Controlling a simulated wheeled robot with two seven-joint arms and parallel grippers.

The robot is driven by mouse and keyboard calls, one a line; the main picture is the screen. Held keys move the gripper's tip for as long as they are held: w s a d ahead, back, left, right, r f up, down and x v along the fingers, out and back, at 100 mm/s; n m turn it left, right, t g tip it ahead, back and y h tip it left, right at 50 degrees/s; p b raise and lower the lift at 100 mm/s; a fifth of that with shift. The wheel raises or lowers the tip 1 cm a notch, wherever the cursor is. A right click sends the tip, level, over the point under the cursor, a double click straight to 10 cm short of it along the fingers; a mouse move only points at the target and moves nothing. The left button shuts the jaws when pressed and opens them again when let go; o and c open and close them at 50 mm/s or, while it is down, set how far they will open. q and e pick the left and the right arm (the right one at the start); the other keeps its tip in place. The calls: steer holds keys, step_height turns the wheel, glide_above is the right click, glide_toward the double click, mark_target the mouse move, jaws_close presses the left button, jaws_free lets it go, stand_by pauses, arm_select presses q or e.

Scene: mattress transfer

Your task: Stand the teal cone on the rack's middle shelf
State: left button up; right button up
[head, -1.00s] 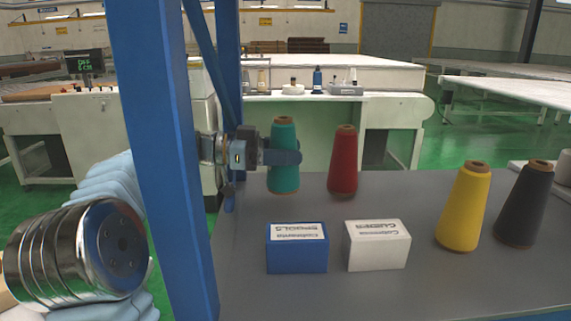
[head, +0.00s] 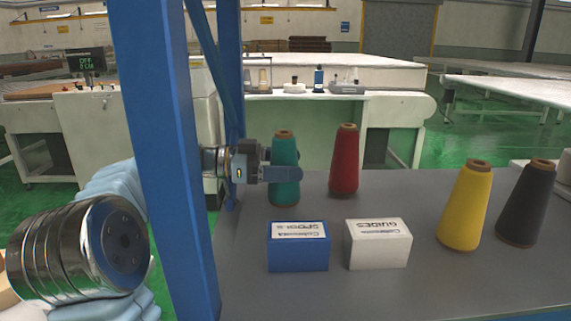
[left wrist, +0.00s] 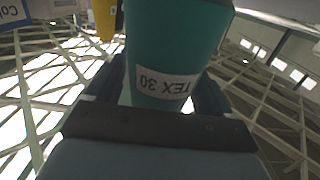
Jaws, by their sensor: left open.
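The teal cone (head: 284,192) stands upright at the back left of the grey shelf (head: 370,200), beside a blue post, and looks to be resting on it. My left gripper (head: 290,174) reaches in from the left past the blue post, and one finger crosses in front of the cone's middle. The gripper is open around the cone. In the left wrist view the cone (left wrist: 170,50) lies between the two fingers, its "TEX 30" label upside down. My right gripper is not in view.
A red cone (head: 344,165) stands just right of the teal one. A yellow cone (head: 464,210) and a black cone (head: 525,205) stand further right. A blue box (head: 298,252) and a white box (head: 378,250) lie in front. A blue post (head: 165,160) rises at the left.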

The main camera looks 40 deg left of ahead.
arm_select(q)
steer(key=shift+r, duration=0.2)
steer(key=v, duration=1.2)
